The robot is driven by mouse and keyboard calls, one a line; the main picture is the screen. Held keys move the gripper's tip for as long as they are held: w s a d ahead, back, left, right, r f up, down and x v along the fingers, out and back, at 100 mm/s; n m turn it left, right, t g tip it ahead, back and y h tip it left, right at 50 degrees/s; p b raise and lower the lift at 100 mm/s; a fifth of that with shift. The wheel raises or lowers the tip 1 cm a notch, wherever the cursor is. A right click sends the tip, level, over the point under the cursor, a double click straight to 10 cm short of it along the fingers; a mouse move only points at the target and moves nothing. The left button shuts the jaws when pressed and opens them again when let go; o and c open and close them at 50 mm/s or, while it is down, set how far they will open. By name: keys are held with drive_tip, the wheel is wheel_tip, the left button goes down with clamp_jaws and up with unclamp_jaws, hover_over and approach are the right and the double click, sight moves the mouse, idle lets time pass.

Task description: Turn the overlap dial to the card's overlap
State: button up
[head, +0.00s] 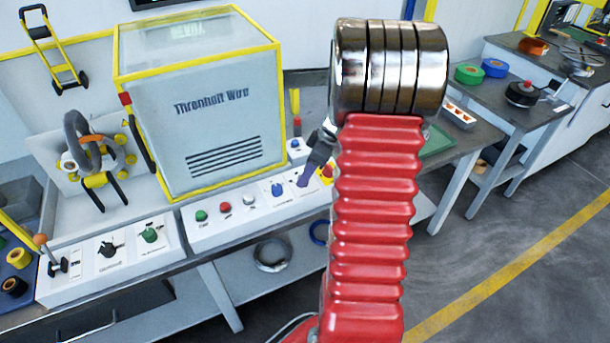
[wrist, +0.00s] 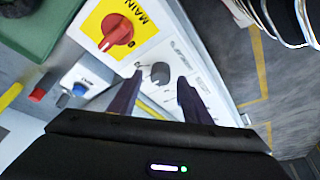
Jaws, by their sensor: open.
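A dark grey dial (wrist: 160,73) with a pointer sits on a white label with markings too blurred to read. In the wrist view it lies just beyond and between my gripper's two dark fingertips (wrist: 157,88). My gripper is open, and nothing is clearly held; whether a finger touches the dial I cannot tell. In the head view my gripper (head: 304,180) points down at the right end of the white control panel (head: 235,206), and my red arm hides part of that area. I cannot make out a card with an overlap value.
A red MAIN switch (wrist: 117,30) on a yellow plate is close beside the dial. A blue knob (head: 277,189) and red (head: 225,207) and green (head: 201,215) buttons line the panel. The yellow-framed wire cabinet (head: 215,110) stands behind.

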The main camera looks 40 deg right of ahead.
drive_tip(key=shift+x, duration=0.75)
drive_tip(key=shift+c, duration=0.2)
drive_tip(key=c, duration=0.9)
drive_tip(key=shift+a, duration=0.15)
drive_tip(key=shift+c, duration=0.4)
drive_tip(key=shift+m, duration=0.4)
drive_tip(key=m+h, duration=0.1)
drive_tip(key=m, duration=0.1)
drive_tip(key=m+h, duration=0.1)
drive_tip(key=m, duration=0.2)
drive_tip(key=shift+a+t, duration=0.1)
drive_tip(key=shift+t, duration=0.3)
drive_tip(key=shift+a+m+h, duration=0.2)
drive_tip(key=shift+m+h, duration=0.8)
drive_tip(key=shift+m, duration=1.3)
drive_tip(key=shift+m+g+h, duration=0.3)
drive_tip(key=shift+m+g, duration=0.1)
drive_tip(key=shift+m, duration=0.4)
